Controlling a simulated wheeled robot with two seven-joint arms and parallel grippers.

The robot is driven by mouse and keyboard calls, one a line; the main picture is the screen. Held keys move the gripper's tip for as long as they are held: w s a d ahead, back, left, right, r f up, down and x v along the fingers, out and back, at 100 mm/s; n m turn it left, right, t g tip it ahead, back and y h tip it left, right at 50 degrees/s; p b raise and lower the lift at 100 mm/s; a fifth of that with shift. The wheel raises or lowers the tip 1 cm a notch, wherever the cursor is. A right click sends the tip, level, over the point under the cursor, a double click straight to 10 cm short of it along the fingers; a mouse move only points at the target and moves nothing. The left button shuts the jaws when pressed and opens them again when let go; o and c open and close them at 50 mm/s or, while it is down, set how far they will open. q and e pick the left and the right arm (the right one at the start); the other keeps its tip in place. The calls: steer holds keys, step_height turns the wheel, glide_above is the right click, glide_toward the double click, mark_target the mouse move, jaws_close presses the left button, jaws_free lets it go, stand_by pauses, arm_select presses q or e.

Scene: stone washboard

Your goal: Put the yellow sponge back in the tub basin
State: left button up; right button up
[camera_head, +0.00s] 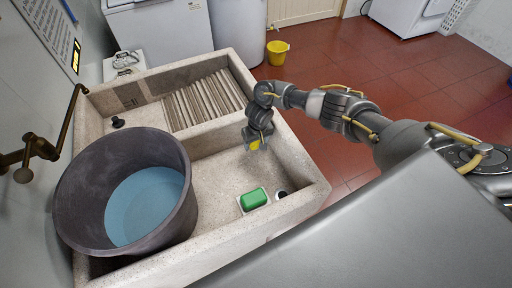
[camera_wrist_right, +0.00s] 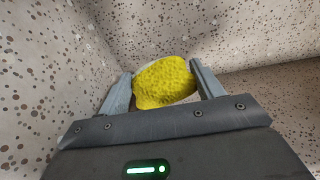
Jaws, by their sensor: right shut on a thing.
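The yellow sponge (camera_wrist_right: 165,83) sits between the two fingers of my right gripper (camera_wrist_right: 165,88) in the right wrist view. In the head view the right gripper (camera_head: 256,141) is shut on it, and only a small yellow part of the sponge (camera_head: 255,146) shows. The gripper is over the right part of the stone tub basin (camera_head: 215,172), below the rim level as far as I can tell; whether the sponge touches the stone is unclear. My left gripper is not in view.
A dark round bucket (camera_head: 68,205) with blue water fills the basin's left part. A green soap bar (camera_head: 254,198) lies near the front right corner beside a dark round item (camera_head: 281,194). The ribbed washboard (camera_head: 205,100) is behind. A yellow bucket (camera_head: 277,52) stands on the floor.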

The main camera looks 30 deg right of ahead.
mark_target(256, 147)
steer(key=shift+f, duration=1.6)
steer(key=shift+f, duration=0.2)
steer(key=o, duration=0.9)
steer(key=shift+o, duration=0.2)
steer(key=shift+r, duration=0.1)
steer(key=r, duration=0.4)
steer(key=s+r+p, duration=0.1)
steer(key=r, duration=0.3)
steer(key=r+p, duration=0.1)
steer(key=r, duration=0.3)
steer(key=shift+s+r, duration=0.15)
